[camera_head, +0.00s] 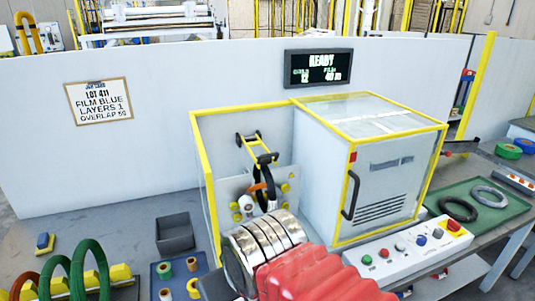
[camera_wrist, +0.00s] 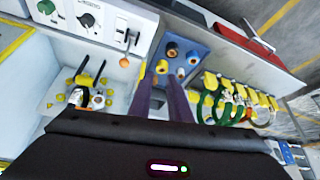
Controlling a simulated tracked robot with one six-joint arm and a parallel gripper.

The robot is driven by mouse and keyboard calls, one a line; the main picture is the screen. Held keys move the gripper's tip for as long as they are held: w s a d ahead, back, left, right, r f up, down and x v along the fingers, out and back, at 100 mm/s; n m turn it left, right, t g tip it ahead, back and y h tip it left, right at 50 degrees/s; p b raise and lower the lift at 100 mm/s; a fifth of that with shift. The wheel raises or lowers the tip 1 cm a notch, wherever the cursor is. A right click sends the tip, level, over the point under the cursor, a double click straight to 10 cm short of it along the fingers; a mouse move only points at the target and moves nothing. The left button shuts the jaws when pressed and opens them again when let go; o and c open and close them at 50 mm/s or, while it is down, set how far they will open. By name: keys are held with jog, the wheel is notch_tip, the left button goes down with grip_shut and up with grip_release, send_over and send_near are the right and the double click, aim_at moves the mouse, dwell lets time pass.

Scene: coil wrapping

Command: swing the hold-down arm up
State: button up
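The hold-down arm (camera_head: 257,150), black side bars with yellow cross pieces, sits inside the open bay of the yellow-edged wrapping machine (camera_head: 245,108). It stands above a dark ring, partly seen, and several yellow rollers (camera_head: 285,188). In the wrist view the hold-down arm (camera_wrist: 88,77) shows at the left as two dark bars with yellow between them. My gripper (camera_wrist: 161,88) shows two purple fingers with a gap between them and nothing in it. The fingers are apart from the hold-down arm, to its right. In the head view my own arm hides part of the bay's front.
A closed cabinet (camera_head: 378,185) stands right of the bay, with a button panel (camera_head: 418,244) in front. A blue tray (camera_wrist: 184,50) of rolls and a rack of green and other coils (camera_wrist: 238,105) lie beside the bay. A grey bin (camera_head: 175,232) stands at left. The display reads READY.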

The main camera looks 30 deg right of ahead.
dwell(0.4)
jog(key=m+t+y, duration=0.3)
jog(key=m+t, duration=0.7)
jog(key=m, duration=0.7)
send_near(270, 155)
jog(key=s, duration=0.3)
jog(key=shift+s+d, duration=0.2)
jog(key=shift+d, duration=0.2)
jog(key=x, duration=1.3)
jog(key=shift+w+d, duration=0.15)
jog(key=shift+w, duration=0.3)
